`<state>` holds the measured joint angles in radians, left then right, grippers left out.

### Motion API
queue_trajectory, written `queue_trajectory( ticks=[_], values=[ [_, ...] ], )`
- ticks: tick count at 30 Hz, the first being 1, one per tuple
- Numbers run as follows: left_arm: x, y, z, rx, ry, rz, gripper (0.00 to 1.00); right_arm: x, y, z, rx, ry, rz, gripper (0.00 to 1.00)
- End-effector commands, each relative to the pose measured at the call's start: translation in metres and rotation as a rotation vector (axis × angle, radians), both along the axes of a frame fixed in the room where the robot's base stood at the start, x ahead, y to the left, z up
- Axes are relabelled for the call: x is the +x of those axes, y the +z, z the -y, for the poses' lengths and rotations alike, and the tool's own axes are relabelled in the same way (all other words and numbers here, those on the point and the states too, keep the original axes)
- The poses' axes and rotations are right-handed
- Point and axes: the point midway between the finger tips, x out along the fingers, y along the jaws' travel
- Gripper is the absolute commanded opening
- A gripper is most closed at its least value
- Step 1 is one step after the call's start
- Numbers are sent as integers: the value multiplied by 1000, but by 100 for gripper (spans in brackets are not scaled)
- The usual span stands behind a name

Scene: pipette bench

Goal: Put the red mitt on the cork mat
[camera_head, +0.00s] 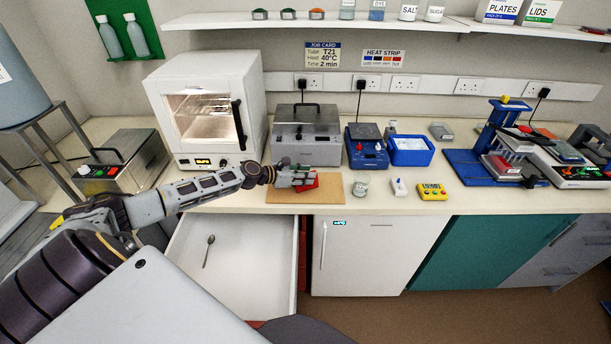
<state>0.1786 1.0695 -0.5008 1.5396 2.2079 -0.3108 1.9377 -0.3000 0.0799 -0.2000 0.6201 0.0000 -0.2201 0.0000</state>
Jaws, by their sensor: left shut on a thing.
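The cork mat (331,193) lies flat on the bench near its front edge, in the middle of the view. The red mitt (309,184) is over the mat and mostly hidden by my left gripper; only red parts show around the fingers. My left gripper (297,178) comes in from the left, low over the mat, and is shut on the red mitt. I cannot tell whether the mitt touches the mat. My right gripper is not in view.
An open drawer (247,285) with a spoon (208,251) sticks out below the bench. Behind the mat stand an oven (206,150) and a grey metal heater (306,150). A small jar (360,187) and a yellow timer (432,192) stand to the right.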

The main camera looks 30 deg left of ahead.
Motion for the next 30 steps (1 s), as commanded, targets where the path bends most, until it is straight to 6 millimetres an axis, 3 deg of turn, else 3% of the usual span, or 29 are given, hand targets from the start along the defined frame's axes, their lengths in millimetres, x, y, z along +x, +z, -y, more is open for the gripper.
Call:
queue_trajectory(
  ticks=[8,9,14,30],
  values=[
    [0,-1,0,-1,0,0,0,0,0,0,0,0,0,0],
    [0,-2,0,-1,0,0,32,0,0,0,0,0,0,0],
    [0,-2,0,0,0,0,52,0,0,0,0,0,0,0],
    [-1,1,-1,0,1,0,53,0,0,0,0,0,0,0]
  ],
)
